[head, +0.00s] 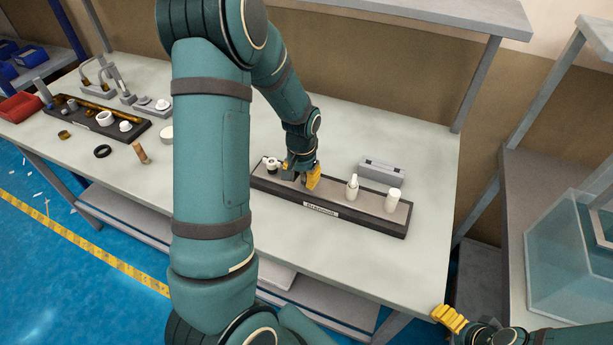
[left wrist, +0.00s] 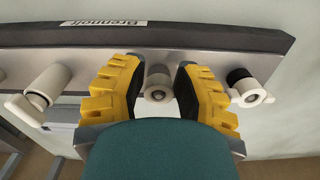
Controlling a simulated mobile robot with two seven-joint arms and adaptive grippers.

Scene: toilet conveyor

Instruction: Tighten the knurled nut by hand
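My left gripper (head: 302,174) is low over a long dark tray (head: 365,222) on the workbench. In the left wrist view, its yellow fingers (left wrist: 158,95) stand apart on either side of a white fitting (left wrist: 157,94) with a grey upper part (left wrist: 158,69). Narrow gaps show between pads and fitting. Which part is the knurled nut, I cannot tell for sure. In the head view, the gripper hides this fitting. A white fitting with a black collar (left wrist: 240,75) stands beside it. My right gripper (head: 449,318) is at the lower right, off the bench; its opening is unclear.
A pointed white fitting (head: 352,188) and a white cylinder (head: 393,201) stand farther right on the tray. A grey block (head: 383,171) is behind them. Another parts tray (head: 70,103), a black ring (head: 102,151) and a brown piece (head: 141,153) lie left. The bench front is clear.

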